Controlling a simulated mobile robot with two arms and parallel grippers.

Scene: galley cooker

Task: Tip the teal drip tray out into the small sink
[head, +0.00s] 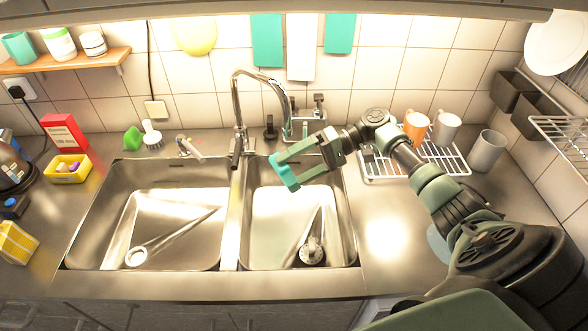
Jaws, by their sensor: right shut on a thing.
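My right gripper (292,172) reaches in from the right and hangs over the back part of the small sink (264,225), the narrower right-hand bowl. It is shut on a small teal piece (284,177) at its fingertips, which I take to be the teal drip tray. Little of the tray shows, so I cannot tell its full shape, its tilt or whether anything is in it. The tray is above the bowl, near its left back side. The small sink's drain (311,252) is at its front. My left gripper is not in view.
The larger sink (170,220) is to the left, past a steel divider. The curved tap (240,110) stands behind the divider, close to my gripper. A white rack (375,171) with mugs stands right of the small sink. A grey cup (487,151) stands beside it.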

